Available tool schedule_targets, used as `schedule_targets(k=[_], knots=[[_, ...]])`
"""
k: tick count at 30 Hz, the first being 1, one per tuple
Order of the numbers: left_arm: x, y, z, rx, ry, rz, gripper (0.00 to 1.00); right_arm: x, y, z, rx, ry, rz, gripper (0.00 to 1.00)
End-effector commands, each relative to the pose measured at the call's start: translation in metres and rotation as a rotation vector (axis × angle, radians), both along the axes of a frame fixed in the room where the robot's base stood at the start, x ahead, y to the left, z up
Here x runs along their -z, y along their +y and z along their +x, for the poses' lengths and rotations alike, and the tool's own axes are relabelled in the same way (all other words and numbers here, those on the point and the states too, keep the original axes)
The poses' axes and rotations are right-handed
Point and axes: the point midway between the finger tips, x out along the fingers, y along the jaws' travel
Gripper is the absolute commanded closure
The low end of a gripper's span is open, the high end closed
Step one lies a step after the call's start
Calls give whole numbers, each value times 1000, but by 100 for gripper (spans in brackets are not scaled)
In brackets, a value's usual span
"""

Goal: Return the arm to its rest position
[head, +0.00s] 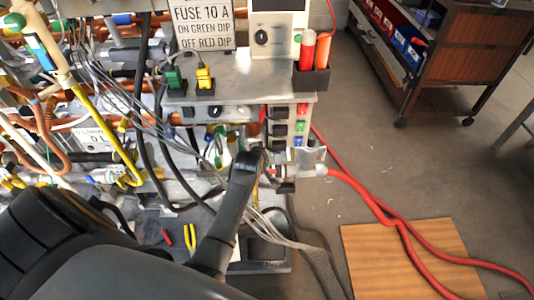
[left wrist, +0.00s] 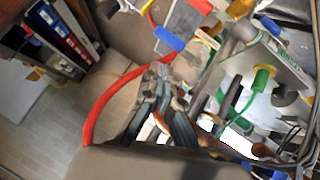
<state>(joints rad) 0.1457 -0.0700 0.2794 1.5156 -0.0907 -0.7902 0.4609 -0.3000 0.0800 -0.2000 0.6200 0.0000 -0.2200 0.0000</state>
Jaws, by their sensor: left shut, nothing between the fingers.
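My left arm (head: 222,225) comes in from the lower left in the head view and reaches up to the front of the heater test bench. Its far end is at the bench's right end, near the column of coloured switches (head: 301,125). The fingers are hard to make out there. In the left wrist view my left gripper (left wrist: 158,74) is shut and empty, with bench fittings and wires close around its tips. I cannot tell whether it touches any of them. My right gripper is in neither view.
Pipes, hoses and loose grey cables (head: 290,232) crowd the bench. Red hoses (head: 375,205) cross the floor by a wooden board (head: 385,262). A wheeled shelf (head: 455,72) is far right.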

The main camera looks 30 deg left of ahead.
Motion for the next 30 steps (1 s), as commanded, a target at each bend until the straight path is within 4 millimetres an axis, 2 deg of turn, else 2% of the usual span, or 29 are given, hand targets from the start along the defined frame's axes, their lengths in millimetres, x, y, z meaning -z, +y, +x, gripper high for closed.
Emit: schedule_targets(k=[7, 23, 26, 29, 30], knots=[[-5, -2, -6, 0, -1, -1, 100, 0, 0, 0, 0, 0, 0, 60], [0, -3, -7, 7, 8, 3, 100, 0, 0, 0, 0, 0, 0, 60], [21, -11, -16, 41, 44, 16, 100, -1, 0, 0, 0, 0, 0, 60], [65, -28, -37, 113, 114, 44, 100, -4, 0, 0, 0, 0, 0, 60], [88, -37, -50, 153, 151, 58, 100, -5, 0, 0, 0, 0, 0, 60]])
